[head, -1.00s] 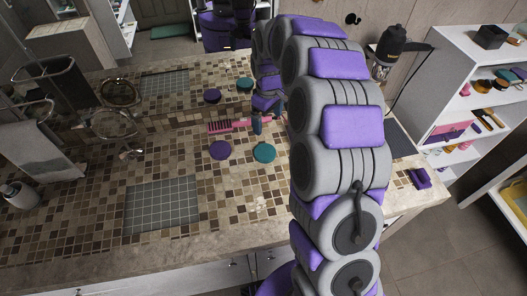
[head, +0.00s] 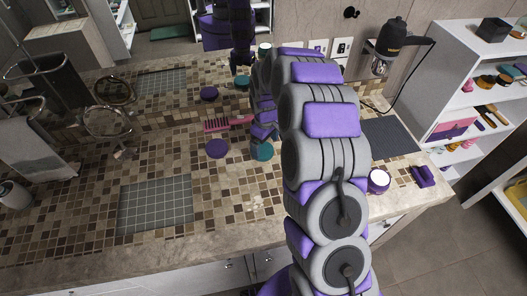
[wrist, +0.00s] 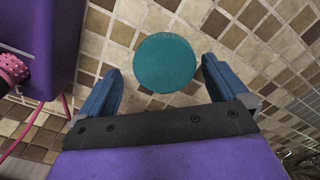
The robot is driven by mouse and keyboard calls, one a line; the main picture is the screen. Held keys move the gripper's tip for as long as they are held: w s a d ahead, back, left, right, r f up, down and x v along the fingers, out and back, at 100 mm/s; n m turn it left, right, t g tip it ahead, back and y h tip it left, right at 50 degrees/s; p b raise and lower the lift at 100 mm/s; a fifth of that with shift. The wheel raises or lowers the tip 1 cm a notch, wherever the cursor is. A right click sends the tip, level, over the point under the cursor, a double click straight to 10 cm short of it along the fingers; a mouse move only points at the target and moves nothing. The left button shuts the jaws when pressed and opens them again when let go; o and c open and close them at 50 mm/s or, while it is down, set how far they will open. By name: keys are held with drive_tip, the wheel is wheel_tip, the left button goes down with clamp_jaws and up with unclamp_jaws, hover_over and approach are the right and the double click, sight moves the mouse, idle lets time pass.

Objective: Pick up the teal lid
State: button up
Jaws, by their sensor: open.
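The teal lid (wrist: 164,63) is a flat round disc on the tiled counter. In the wrist view it lies just ahead of and between the blue fingers of my gripper (wrist: 158,88). The fingers are spread apart with nothing between them but tiles and the lid's near edge. In the head view the teal lid (head: 262,151) is partly hidden by my arm, and my gripper (head: 262,132) is just above or beside it. The exact height gap cannot be told.
A grey grid mat (head: 156,205) lies front left, a round mirror (head: 108,122) stands left, and a dark mat (head: 390,138) lies right. The mirror behind repeats these things.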

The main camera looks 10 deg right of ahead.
sight(263, 151)
wheel_tip(263, 151, down, 3)
drive_tip(key=shift+a+r, duration=0.15)
drive_tip(key=shift+r, duration=0.05)
drive_tip(key=shift+a+f, duration=0.1)
drive_tip(key=shift+a, duration=0.2)
drive_tip(key=shift+d, duration=0.25)
drive_tip(key=c, duration=0.6)
drive_tip(key=shift+c, duration=1.2)
drive_tip(key=shift+a, duration=0.1)
